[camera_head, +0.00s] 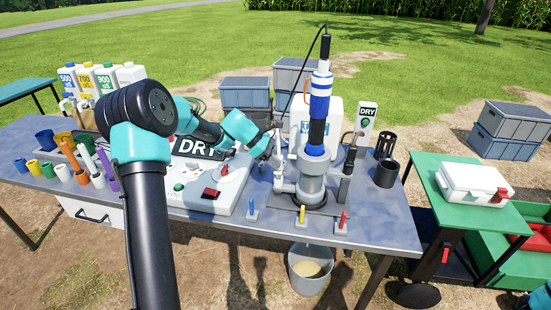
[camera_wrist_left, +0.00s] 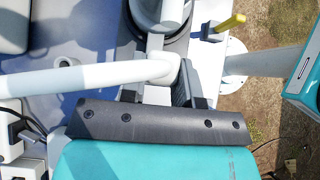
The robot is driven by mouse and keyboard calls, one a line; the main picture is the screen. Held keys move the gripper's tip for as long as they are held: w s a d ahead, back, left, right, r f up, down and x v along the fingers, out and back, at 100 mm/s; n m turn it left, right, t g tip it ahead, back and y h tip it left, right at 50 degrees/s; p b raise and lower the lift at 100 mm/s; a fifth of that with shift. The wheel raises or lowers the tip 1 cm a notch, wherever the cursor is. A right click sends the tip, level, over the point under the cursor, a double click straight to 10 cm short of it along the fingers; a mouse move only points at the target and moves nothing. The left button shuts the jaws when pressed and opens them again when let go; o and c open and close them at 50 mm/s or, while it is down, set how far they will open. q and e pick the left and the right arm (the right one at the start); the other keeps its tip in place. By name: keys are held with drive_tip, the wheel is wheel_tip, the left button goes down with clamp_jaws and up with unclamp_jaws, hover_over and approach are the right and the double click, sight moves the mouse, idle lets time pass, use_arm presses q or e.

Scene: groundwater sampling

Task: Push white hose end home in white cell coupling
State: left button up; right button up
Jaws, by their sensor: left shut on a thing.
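My left gripper (camera_head: 275,160) is beside the left side of the grey flow cell (camera_head: 311,188), in the middle of the table. In the left wrist view its fingers (camera_wrist_left: 160,82) are shut on the white hose end (camera_wrist_left: 163,67). The white hose (camera_wrist_left: 95,76) runs off to the left from the fingers. A pale upright part (camera_wrist_left: 154,42) stands just beyond the hose end, towards the cell. I cannot tell whether the hose end is seated in the white coupling. My right gripper is not in view.
A blue-and-white banded tube (camera_head: 319,100) stands upright in the cell. Blue, yellow (camera_head: 301,214) and red pegs line the table's front edge. A control box (camera_head: 211,190) lies left of the gripper, and a bucket (camera_head: 311,268) is below the table.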

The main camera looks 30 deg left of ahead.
use_arm(q)
drive_tip(key=shift+f, duration=1.3)
drive_tip(key=o, duration=0.9)
drive_tip(key=v, duration=1.7)
drive_tip(key=shift+a+r, duration=0.15)
drive_tip(key=shift+w, duration=0.1)
